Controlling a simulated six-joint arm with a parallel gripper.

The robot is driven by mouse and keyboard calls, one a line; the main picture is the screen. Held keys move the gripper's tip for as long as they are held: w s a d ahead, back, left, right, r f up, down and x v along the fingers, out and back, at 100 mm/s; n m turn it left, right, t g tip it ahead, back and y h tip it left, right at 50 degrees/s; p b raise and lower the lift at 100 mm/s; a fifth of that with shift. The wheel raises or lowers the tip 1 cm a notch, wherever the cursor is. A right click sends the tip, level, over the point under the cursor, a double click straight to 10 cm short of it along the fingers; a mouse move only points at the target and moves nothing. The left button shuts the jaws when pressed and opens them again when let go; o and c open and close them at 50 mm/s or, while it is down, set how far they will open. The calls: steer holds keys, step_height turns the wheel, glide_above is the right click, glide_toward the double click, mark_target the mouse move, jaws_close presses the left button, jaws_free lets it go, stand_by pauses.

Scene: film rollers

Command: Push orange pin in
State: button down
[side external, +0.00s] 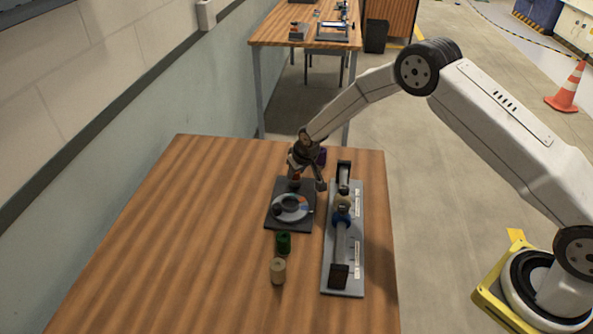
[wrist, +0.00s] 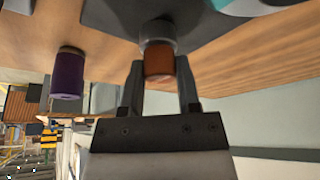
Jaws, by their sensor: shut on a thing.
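The orange pin (wrist: 159,65) is a short orange-brown cylinder. In the wrist view one end meets a dark round socket (wrist: 157,32) on a dark base plate (wrist: 205,20). How deep it sits in the socket I cannot tell. My gripper (wrist: 161,72) has one finger on each side of the pin and is shut on it. In the side view my gripper (side external: 295,172) is low over the far end of the base plate (side external: 272,221), and the orange pin (side external: 295,180) shows just below it, partly hidden.
A purple roller (wrist: 68,76) stands left of my gripper in the wrist view. In the side view a dial (side external: 290,207) is on the plate, with green (side external: 283,242) and beige (side external: 278,270) rollers in front. A long rail fixture (side external: 328,278) lies right. The table's left is clear.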

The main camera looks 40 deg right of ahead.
steer(key=shift+c, duration=1.6)
jaws_free()
steer(key=shift+r, duration=0.2)
steer(key=v, duration=0.7)
steer(key=shift+r, duration=0.2)
steer(key=shift+s, duration=0.2)
